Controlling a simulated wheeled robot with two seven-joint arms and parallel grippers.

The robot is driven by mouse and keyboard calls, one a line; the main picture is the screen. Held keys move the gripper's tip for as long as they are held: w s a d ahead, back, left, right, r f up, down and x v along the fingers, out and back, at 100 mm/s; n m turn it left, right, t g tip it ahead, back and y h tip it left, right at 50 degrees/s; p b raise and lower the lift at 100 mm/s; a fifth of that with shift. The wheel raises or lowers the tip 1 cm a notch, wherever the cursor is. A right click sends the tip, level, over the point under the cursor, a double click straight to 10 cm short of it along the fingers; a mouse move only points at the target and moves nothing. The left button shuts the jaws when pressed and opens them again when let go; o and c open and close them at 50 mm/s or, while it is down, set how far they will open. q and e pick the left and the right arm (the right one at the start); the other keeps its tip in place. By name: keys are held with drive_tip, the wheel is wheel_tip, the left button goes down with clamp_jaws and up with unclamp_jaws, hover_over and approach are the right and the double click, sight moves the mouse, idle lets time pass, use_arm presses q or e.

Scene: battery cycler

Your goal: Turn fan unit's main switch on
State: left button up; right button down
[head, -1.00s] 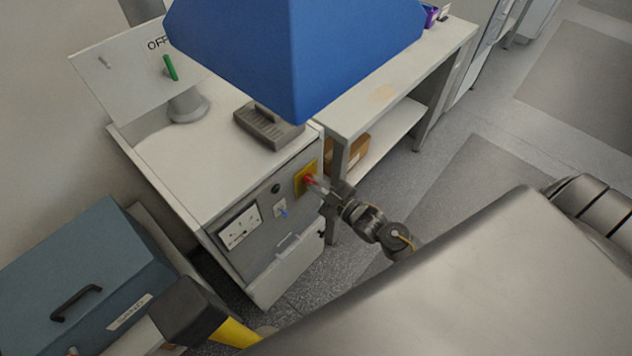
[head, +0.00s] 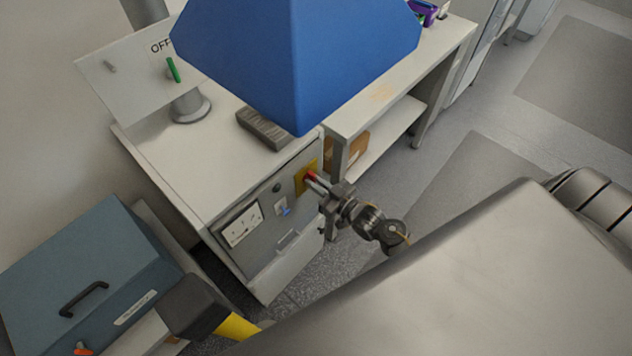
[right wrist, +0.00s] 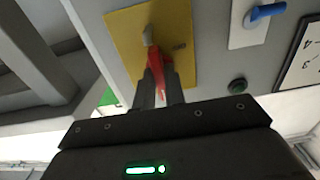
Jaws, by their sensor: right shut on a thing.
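The main switch is a red handle (head: 311,175) on a yellow plate (head: 301,184), high on the right of the grey cabinet's front panel. My right gripper (head: 318,184) reaches it from the right. In the right wrist view, the two dark fingers (right wrist: 158,88) are shut on the red handle (right wrist: 158,66), one on each side. The yellow plate (right wrist: 125,40) lies behind it, with small lettering too blurred to read. The fingers hide part of the handle. My left gripper is not in view.
The panel also has a blue toggle (head: 286,210), a dark button (head: 276,188) and a dial meter (head: 241,225). A large blue hood (head: 290,60) hangs over the cabinet top (head: 190,160). A blue-grey box (head: 80,280) stands at left. A white shelf table (head: 385,105) stands behind right.

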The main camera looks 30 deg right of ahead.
idle(0.4)
drive_tip(key=c, duration=1.5)
unclamp_jaws()
drive_tip(key=shift+o, duration=0.2)
drive_tip(key=b+v, duration=0.2)
drive_tip(key=v, duration=0.9)
drive_tip(key=shift+b, duration=0.3)
drive_tip(key=shift+f, duration=0.1)
